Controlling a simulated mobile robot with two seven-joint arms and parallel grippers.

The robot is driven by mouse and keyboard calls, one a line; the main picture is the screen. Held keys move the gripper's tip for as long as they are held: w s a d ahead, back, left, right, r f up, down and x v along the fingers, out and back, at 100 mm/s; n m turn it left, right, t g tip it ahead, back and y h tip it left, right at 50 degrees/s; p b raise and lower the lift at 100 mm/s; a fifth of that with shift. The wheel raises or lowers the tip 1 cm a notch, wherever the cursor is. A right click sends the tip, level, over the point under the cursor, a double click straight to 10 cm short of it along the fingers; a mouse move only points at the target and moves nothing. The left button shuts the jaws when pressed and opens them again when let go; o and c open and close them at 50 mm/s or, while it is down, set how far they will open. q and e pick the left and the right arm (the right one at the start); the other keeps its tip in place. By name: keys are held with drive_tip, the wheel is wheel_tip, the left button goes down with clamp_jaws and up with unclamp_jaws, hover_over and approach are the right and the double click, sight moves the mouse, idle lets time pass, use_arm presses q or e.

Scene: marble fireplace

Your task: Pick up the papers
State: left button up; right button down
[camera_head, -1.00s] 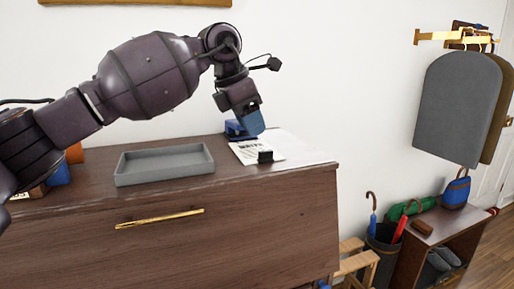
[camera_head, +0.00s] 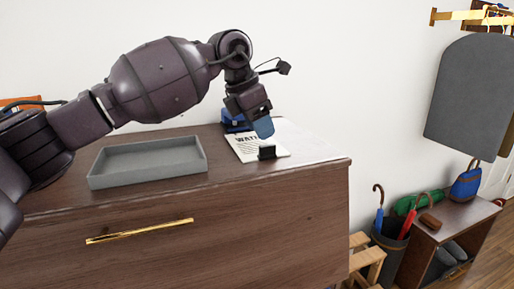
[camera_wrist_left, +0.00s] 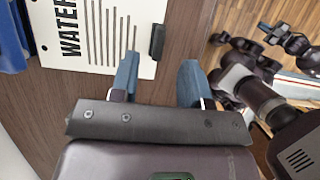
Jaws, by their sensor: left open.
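The papers (camera_head: 246,143) lie flat on the dresser top near its right end, white with large "WATER" lettering. A small black block or clip (camera_head: 267,152) sits at their near edge. In the left wrist view the papers (camera_wrist_left: 105,30) and the black clip (camera_wrist_left: 157,42) are just ahead of my fingers. My left gripper (camera_head: 263,127) is open and empty, pointing down by the papers. In the left wrist view its blue fingers (camera_wrist_left: 160,75) are spread, with the papers' near edge and clip lying between their lines. Part of what looks like my right gripper (camera_wrist_left: 268,30) shows at upper right.
A grey, empty tray (camera_head: 148,178) stands left of the papers. A blue object (camera_head: 232,120) sits behind them. The wooden dresser (camera_head: 230,230) ends just right of the papers. A wooden stool, umbrella stand (camera_head: 388,245) and shoe bench (camera_head: 455,225) stand right of it.

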use_arm(q)
drive_tip(key=b+x, duration=0.1)
drive_tip(key=x, duration=0.4)
drive_tip(key=shift+a+f, duration=0.15)
drive_tip(key=shift+c, duration=0.7)
clamp_jaws()
